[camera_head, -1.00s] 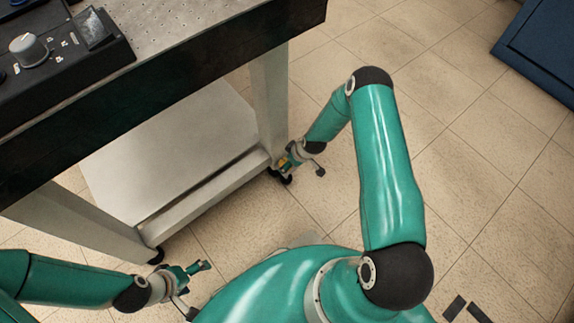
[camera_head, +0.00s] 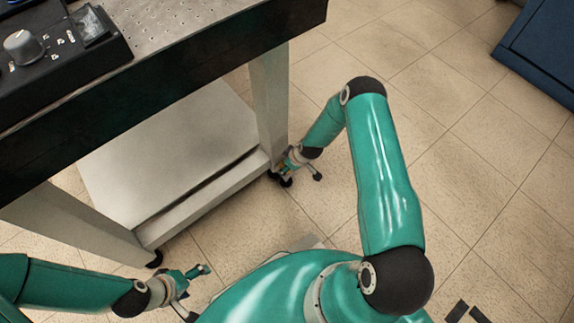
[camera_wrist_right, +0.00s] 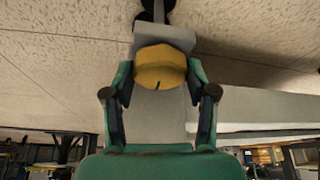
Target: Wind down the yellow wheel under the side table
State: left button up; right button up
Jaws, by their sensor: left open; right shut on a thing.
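The side table (camera_head: 150,75) stands at the left of the head view, with a pale lower shelf and light legs on small black casters. The yellow wheel (camera_wrist_right: 160,68) shows in the right wrist view, under a grey block, with a dark mark on its face. My right gripper (camera_wrist_right: 158,82) is shut on it, one finger on each side. In the head view my right gripper (camera_head: 287,166) is low at the table's near right leg, and the wheel is mostly hidden there. My left gripper (camera_head: 203,271) is open and empty, low over the floor near the front left leg.
A control box with a grey knob (camera_head: 24,47) sits on the tabletop. A blue object (camera_head: 540,45) stands at the top right. Dark strips (camera_head: 467,311) lie on the floor at the lower right.

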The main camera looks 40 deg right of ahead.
jog(key=shift+a, duration=0.1)
jog(key=shift+s+r+m+p, duration=0.1)
jog(key=shift+r+m+p, duration=0.05)
jog(key=shift+m+p, duration=0.65)
jog(key=shift+a+m+h+p, duration=0.1)
jog(key=shift+m+h+p, duration=0.4)
jog(key=shift+p, duration=0.05)
jog(key=shift+m+h, duration=0.4)
jog(key=shift+m, duration=0.8)
jog(key=shift+m+h, duration=0.5)
jog(key=shift+m, duration=0.8)
jog(key=o, duration=1.2)
jog(key=shift+c, duration=0.2)
